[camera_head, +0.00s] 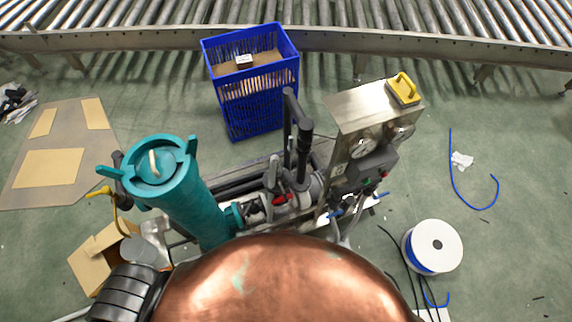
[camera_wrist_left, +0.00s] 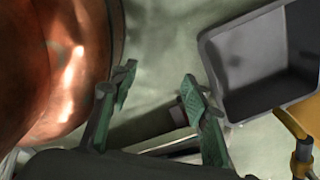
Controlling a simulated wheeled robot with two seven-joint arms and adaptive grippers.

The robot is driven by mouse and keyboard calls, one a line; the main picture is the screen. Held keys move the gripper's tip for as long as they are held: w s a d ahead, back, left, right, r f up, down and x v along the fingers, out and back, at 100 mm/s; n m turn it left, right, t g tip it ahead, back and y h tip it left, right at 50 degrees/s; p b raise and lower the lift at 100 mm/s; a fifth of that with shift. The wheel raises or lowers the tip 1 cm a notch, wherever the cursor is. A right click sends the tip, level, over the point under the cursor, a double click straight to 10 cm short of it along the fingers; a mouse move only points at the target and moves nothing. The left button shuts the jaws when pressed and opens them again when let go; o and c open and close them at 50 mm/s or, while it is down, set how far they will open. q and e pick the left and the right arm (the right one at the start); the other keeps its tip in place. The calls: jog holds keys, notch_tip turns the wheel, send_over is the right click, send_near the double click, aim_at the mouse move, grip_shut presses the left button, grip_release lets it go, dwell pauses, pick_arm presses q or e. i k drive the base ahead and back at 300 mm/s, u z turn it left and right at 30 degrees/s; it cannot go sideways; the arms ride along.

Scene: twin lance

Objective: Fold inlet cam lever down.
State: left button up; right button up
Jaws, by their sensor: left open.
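My left gripper (camera_wrist_left: 158,80) is open in the left wrist view, with two green-padded fingers spread apart. Nothing is held between them. A dark bar with a block-like end (camera_wrist_left: 178,113) lies behind the right finger; I cannot tell whether it is part of the inlet. The inlet cam lever cannot be made out with certainty in either view. In the head view, a teal canister (camera_head: 195,205) stands left of centre, with a dark fitting and a yellow handle (camera_head: 100,192) at its left side. A red-handled part (camera_head: 283,199) sits among the pipes. My right gripper is not in view.
A copper dome (camera_head: 270,285) fills the bottom centre; a copper surface (camera_wrist_left: 50,70) also fills the wrist view's left. A grey open box (camera_wrist_left: 262,62) is at its right. A gauge panel (camera_head: 362,145), blue crate (camera_head: 255,95) and cable spool (camera_head: 435,246) stand around the pipes.

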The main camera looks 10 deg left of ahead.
aim_at(280, 184)
jog(key=u, duration=2.3)
jog(key=k, duration=1.15)
jog(key=z, duration=2.2)
